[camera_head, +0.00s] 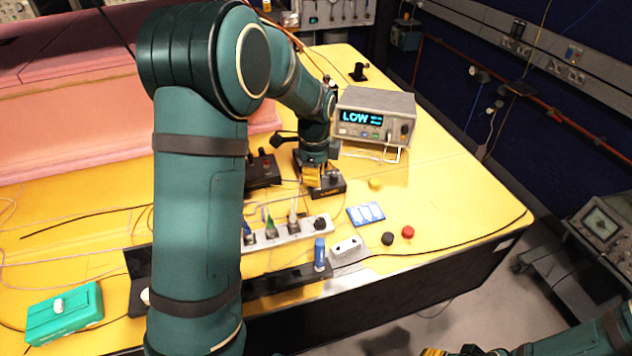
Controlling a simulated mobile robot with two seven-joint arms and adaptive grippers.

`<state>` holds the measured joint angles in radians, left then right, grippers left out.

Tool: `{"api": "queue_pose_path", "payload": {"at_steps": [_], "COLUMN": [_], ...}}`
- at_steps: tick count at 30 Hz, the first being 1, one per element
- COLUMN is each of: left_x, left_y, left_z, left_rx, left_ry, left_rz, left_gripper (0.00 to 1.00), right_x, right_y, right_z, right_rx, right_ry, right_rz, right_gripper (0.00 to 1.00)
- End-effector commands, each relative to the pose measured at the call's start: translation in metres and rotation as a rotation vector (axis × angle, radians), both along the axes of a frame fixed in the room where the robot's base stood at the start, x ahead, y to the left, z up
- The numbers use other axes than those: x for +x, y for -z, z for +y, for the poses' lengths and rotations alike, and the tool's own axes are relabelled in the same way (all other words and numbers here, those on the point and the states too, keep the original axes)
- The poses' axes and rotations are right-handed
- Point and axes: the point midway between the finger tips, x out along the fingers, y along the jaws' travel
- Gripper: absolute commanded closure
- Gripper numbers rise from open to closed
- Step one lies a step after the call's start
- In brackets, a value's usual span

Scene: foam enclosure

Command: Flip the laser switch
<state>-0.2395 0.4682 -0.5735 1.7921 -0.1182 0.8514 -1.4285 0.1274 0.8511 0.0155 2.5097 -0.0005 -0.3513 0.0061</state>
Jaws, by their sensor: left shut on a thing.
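A small black box (328,189) with a light label on its front stands on the yellow table. It appears to be the laser switch box; the label is too small to read. My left gripper (311,183) reaches down to its left part and is shut on the switch there, which the fingers mostly hide. I cannot tell the switch's position. My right gripper (462,351) shows only in part at the bottom edge, away from the table, and its fingers are not clear.
A grey instrument (375,118) reading "LOW" stands behind the box. A second black box (262,170) is to its left. A power strip (286,236) with plugs, a blue-white card (366,214), red (408,232) and black knobs and a green box (64,314) lie nearer. Cables cross the yellow table (455,205).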

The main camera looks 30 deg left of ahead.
Motion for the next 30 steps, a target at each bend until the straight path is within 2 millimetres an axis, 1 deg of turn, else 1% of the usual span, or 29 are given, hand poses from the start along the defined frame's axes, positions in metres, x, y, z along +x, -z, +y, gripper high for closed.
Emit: {"api": "queue_pose_path", "payload": {"at_steps": [4,30], "left_x": [-0.002,-0.001], "left_y": [-0.005,-0.068], "left_z": [0.000,0.000], "left_rx": [-0.001,-0.001], "left_ry": [0.000,0.000], "left_rz": [0.007,0.004], "left_gripper": [1.00,1.00], "right_x": [0.000,0.000], "right_y": [-0.006,-0.056], "right_z": [0.000,0.000], "right_rx": [0.000,0.000], "right_ry": [0.000,0.000], "right_rz": [0.000,0.000], "right_gripper": [0.53,0.53]}}
